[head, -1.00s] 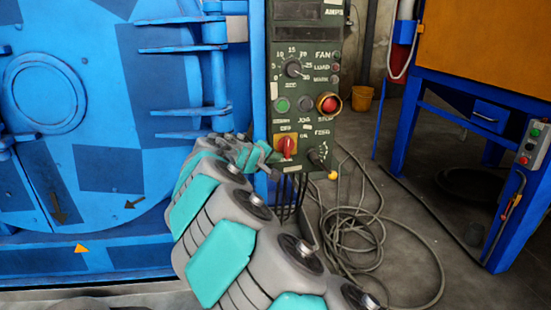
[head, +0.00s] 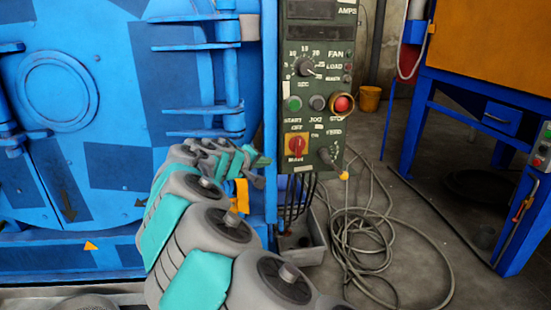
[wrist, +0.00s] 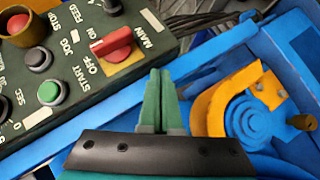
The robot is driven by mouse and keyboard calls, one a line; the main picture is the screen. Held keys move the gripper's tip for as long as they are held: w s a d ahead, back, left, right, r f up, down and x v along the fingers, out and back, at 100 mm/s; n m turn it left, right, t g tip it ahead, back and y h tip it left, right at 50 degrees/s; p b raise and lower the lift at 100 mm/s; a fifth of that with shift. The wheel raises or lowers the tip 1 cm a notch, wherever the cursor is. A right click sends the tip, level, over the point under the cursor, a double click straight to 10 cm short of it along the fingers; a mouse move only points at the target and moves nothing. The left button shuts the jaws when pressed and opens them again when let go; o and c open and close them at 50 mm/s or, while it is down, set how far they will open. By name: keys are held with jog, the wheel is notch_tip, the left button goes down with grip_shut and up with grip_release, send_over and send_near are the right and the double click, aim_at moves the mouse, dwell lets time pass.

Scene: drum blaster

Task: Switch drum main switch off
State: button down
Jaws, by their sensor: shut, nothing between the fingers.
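The main switch (head: 296,146) is a red rotary handle on a yellow plate, low on the dark green control panel (head: 325,110). In the wrist view the red handle (wrist: 110,43) is at upper left, with OFF, ON and MAIN lettering around it. I cannot tell for sure which setting it points to. My gripper (head: 262,160) is beside the panel's left edge, left of and slightly below the switch. In the wrist view my gripper's green fingers (wrist: 159,75) are together and empty, apart from the switch, over the blue frame.
Green (head: 294,103), grey and red (head: 342,103) buttons sit just above the switch. A lever with a yellow tip (head: 330,160) is to its right. Blue door hinges (head: 235,75) stand left of the panel. Cables (head: 360,230) lie on the floor below.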

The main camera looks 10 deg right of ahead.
jog(key=s+a, duration=0.4)
jog(key=shift+s, duration=0.2)
jog(key=shift+a, duration=0.1)
